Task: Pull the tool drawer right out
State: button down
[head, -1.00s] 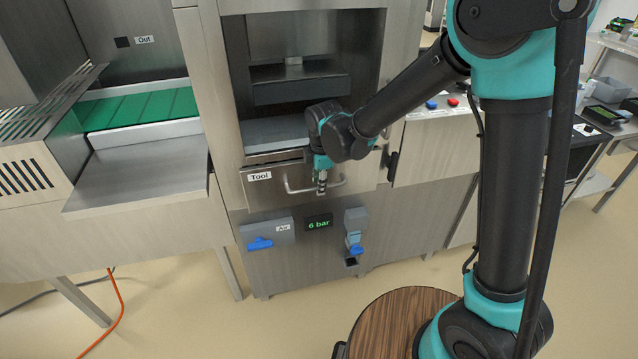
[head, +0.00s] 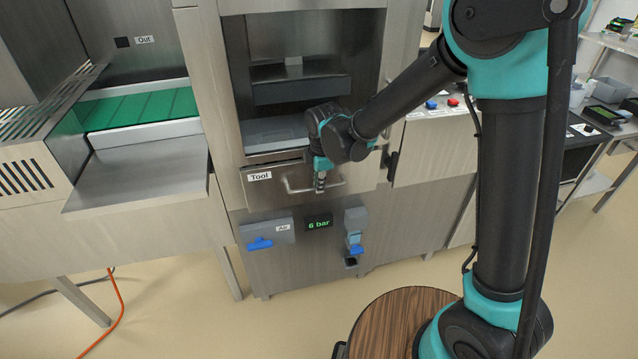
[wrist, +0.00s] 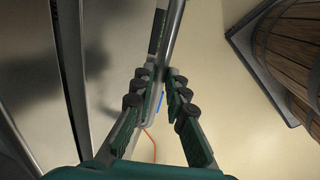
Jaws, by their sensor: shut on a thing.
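The tool drawer (head: 355,174) is a steel front labelled "Tool", low in the machine's bay. A thin dark line shows along its top left edge; I cannot tell how far it is out. Its bar handle (head: 300,190) runs across the lower front. My gripper (head: 320,184) reaches down onto the handle near its middle. In the wrist view my gripper (wrist: 158,75) has its fingers closed in on the metal handle bar (wrist: 172,38). The fingers hide part of the bar.
Below the drawer are the air valve with a blue lever (head: 260,243), a "6 bar" display (head: 318,222) and a regulator (head: 355,222). A steel shelf (head: 140,180) juts out at left. An orange hose (head: 118,300) lies on the floor.

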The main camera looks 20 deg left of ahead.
jog(key=s+d, duration=0.8)
jog(key=s, duration=0.6)
jog(key=s+d, duration=0.9)
jog(key=s, duration=0.5)
jog(key=shift+s+d, duration=0.2)
jog(key=c, duration=1.5)
grip_release()
jog(key=shift+s+d, duration=0.1)
jog(key=shift+s, duration=0.05)
jog(key=shift+c, duration=0.2)
jog(key=shift+r, duration=0.15)
notch_tip(320, 180, up, 11)
jog(key=s+d, duration=0.1)
jog(key=s, duration=0.1)
jog(key=shift+r, duration=0.2)
jog(key=shift+d, duration=0.1)
